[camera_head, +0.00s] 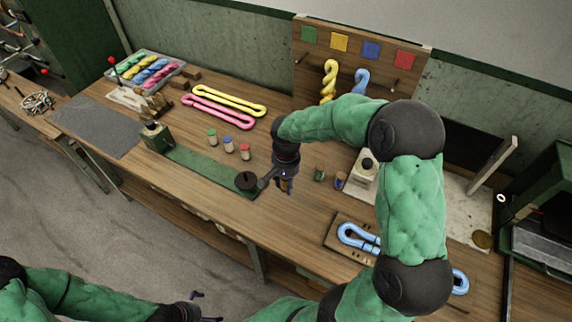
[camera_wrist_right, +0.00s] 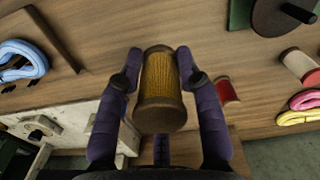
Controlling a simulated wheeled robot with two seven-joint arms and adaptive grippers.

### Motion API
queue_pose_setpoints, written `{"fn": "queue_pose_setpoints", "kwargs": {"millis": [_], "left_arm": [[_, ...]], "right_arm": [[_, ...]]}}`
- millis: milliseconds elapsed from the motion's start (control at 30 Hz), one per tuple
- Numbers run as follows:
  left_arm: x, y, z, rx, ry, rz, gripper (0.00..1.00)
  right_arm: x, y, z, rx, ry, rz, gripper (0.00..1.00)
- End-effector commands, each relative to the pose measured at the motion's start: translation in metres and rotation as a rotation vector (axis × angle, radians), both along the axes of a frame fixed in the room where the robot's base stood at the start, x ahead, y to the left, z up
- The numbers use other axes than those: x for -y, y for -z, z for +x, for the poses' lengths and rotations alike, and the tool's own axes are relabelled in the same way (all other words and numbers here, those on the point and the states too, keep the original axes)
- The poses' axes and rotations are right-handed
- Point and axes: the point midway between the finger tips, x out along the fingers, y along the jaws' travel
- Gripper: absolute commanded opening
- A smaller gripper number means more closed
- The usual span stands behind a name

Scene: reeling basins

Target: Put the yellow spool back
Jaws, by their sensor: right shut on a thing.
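The yellow spool (camera_wrist_right: 160,78), wound with yellow thread between brown wooden ends, is between the two purple fingers of my right gripper (camera_wrist_right: 160,80). The fingers are shut on its sides, and it hangs above the wooden bench. In the head view my right gripper (camera_head: 282,184) is over the bench, just right of the black disc, and the spool shows only as a small bit of yellow-brown. Green (camera_head: 212,136), blue (camera_head: 228,144) and red (camera_head: 245,151) spools stand in a slanting row left of it. My left gripper (camera_head: 203,307) is low in the head view, fingers apart and empty.
A green winder base (camera_head: 200,167) with a black disc (camera_head: 246,182) lies left of my right gripper. A pegboard (camera_head: 345,55) with skeins rises behind. Yellow and pink skeins (camera_head: 215,110) lie farther back.

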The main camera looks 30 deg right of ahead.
Motion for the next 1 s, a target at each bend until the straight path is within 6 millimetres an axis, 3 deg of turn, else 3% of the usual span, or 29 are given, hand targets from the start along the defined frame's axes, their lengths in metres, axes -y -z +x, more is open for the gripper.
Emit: {"fn": "queue_pose_setpoints", "kwargs": {"millis": [200,433,933,1000], "left_arm": [[0.0,-0.004,0.0,0.0,0.0,0.0,1.0],[0.0,-0.005,0.0,0.0,0.0,0.0,1.0],[0.0,0.008,0.0,0.0,0.0,0.0,1.0],[0.0,0.011,0.0,0.0,0.0,0.0,1.0]], "right_arm": [[0.049,-0.023,-0.027,-0.001,0.319,-0.003,0.03],[0.071,-0.03,-0.038,-0.003,0.48,-0.005,0.03],[0.105,0.009,0.04,-0.003,0.485,-0.005,0.03],[0.109,0.022,0.049,-0.007,0.485,-0.004,0.03]]}}
